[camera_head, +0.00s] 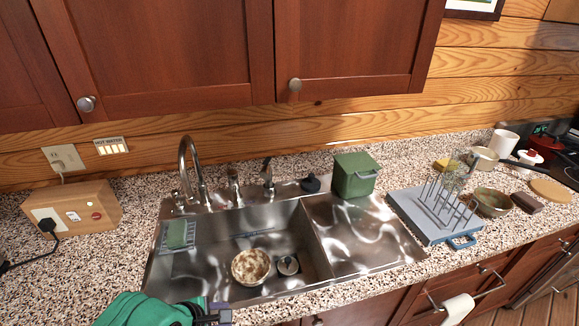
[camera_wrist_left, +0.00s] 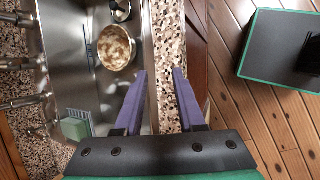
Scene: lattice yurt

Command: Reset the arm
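My left gripper (camera_wrist_left: 158,98) shows in the left wrist view with its two purple fingers spread apart and nothing between them. It points down over the granite counter's front edge by the sink. In the head view my left gripper (camera_head: 215,312) comes in at the bottom, in front of the sink (camera_head: 225,295), mostly cut off by the frame. My right gripper is in neither view.
A brown-stained bowl (camera_head: 251,267) sits in the sink basin near the drain. A green sponge (camera_head: 177,234) rests at the basin's left. A faucet (camera_head: 187,165) stands behind. A green box (camera_head: 355,175) and a blue-grey drying rack (camera_head: 408,205) stand to the right.

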